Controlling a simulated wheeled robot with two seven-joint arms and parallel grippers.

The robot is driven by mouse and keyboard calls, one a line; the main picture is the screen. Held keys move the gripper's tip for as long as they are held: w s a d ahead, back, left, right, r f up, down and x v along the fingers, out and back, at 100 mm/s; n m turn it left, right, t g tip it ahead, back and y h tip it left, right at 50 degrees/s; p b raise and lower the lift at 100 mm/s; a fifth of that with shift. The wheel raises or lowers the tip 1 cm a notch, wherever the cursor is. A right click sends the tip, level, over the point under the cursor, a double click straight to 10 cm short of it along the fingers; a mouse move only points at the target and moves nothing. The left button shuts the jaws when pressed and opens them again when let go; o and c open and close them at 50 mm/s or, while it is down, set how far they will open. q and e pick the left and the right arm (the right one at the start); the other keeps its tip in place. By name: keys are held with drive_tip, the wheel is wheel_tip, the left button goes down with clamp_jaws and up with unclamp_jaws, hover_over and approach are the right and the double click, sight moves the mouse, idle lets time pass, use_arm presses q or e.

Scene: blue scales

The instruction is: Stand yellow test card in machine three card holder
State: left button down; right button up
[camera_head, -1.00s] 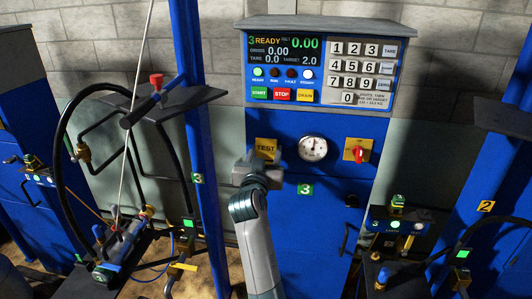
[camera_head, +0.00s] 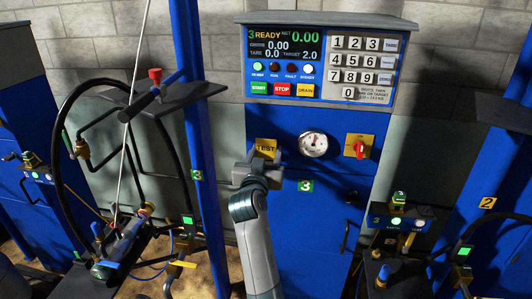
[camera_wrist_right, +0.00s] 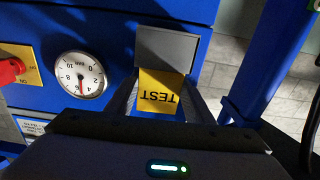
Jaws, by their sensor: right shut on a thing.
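The yellow test card (camera_head: 265,147), marked TEST, stands roughly upright in front of machine three's blue front. My right gripper (camera_head: 262,160) is shut on its lower part. In the right wrist view the card (camera_wrist_right: 160,93) is between the two fingers of my right gripper (camera_wrist_right: 158,105), with its lettering upside down. A grey plate (camera_wrist_right: 167,48), perhaps the card holder, lies just beyond the card's far edge there. I cannot tell whether card and plate touch. In the head view the plate is not clearly visible. My left gripper is not in view.
A pressure gauge (camera_head: 313,145) and a red knob on a yellow plate (camera_head: 359,146) are right of the card. The keypad and display console (camera_head: 325,62) juts out above. A blue post (camera_head: 191,120) and a rig with hoses stand to the left.

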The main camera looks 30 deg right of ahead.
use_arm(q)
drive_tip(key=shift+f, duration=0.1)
use_arm(e)
drive_tip(key=shift+f, duration=0.1)
drive_tip(key=o, duration=1.2)
